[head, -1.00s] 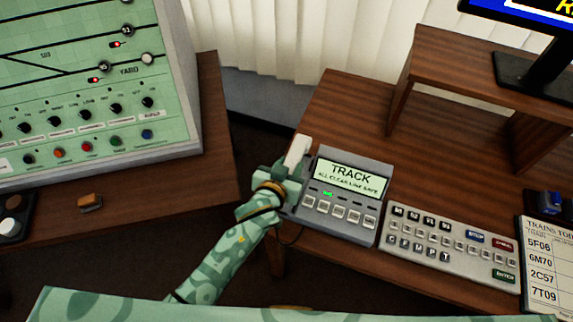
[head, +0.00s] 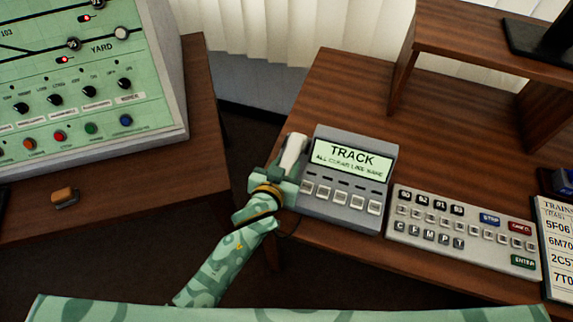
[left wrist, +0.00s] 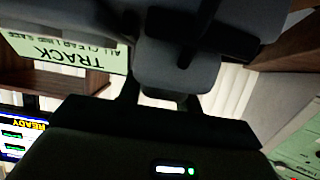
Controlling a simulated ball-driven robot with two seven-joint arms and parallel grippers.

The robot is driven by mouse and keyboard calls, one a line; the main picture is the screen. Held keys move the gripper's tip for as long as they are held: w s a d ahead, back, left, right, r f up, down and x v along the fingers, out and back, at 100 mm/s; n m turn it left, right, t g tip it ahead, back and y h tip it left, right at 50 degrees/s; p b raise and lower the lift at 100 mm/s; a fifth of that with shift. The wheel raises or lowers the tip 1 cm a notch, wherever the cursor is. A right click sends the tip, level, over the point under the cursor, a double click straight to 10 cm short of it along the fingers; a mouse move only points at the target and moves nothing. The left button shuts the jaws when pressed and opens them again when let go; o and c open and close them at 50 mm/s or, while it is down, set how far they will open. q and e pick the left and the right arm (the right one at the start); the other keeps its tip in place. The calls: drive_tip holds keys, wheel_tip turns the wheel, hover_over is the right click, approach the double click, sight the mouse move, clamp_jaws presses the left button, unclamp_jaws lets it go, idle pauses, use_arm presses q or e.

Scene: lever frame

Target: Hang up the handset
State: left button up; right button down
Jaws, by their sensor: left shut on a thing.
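The pale handset (head: 293,150) is upright and slightly tilted at the left side of the grey phone unit (head: 345,211), whose lit screen reads TRACK. My left gripper (head: 284,176) is shut on the handset, around its lower part, close to the unit's left edge. The fingers hide the handset's lower end, and I cannot tell whether it touches the unit or its cradle. In the left wrist view, the unit's screen (left wrist: 60,50) shows upside down beside dark, close shapes that are hard to tell apart. My right gripper is not in view.
A grey keypad (head: 460,230) lies right of the unit on the wooden desk (head: 350,90). A raised wooden shelf (head: 470,45) stands behind. A green track panel (head: 75,90) stands on another desk at the left, with a gap between the desks.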

use_arm(q)
drive_tip(key=shift+w+a, duration=0.1)
drive_tip(key=shift+a, duration=0.05)
drive_tip(key=shift+w+a, duration=0.1)
drive_tip(key=shift+f, duration=0.25)
idle(0.4)
drive_tip(key=o, duration=1.2)
drive_tip(key=shift+c, duration=0.2)
